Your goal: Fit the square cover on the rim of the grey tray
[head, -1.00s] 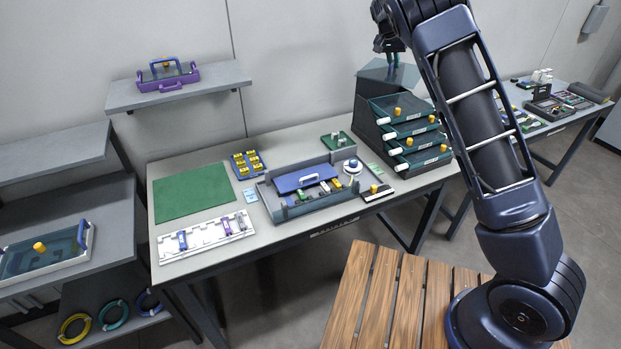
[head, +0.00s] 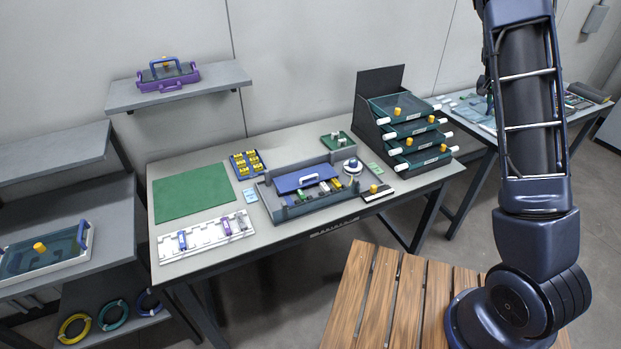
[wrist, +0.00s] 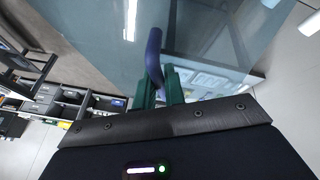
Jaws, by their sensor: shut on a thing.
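In the wrist view, my gripper (wrist: 159,88) has its green fingers shut on the upright blue handle of a see-through, bluish square cover (wrist: 100,22). The cover fills the upper part of that view. Pale, boxy shapes show through its lower right part, too unclear to name. In the head view, the cover (head: 466,106) seems to show as a pale sheet above the right table, and my arm hides most of the gripper. A grey-walled tray (head: 272,205) with a blue lid stands on the middle table; I cannot tell whether it is the task's tray.
A dark rack (head: 382,85) of drawers with yellow knobs stands at the middle table's right end. A green mat (head: 190,191) and a white rail (head: 205,237) lie at its left. A purple tray (head: 168,81) sits on the wall shelf. The right table (head: 476,132) is partly hidden by my arm.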

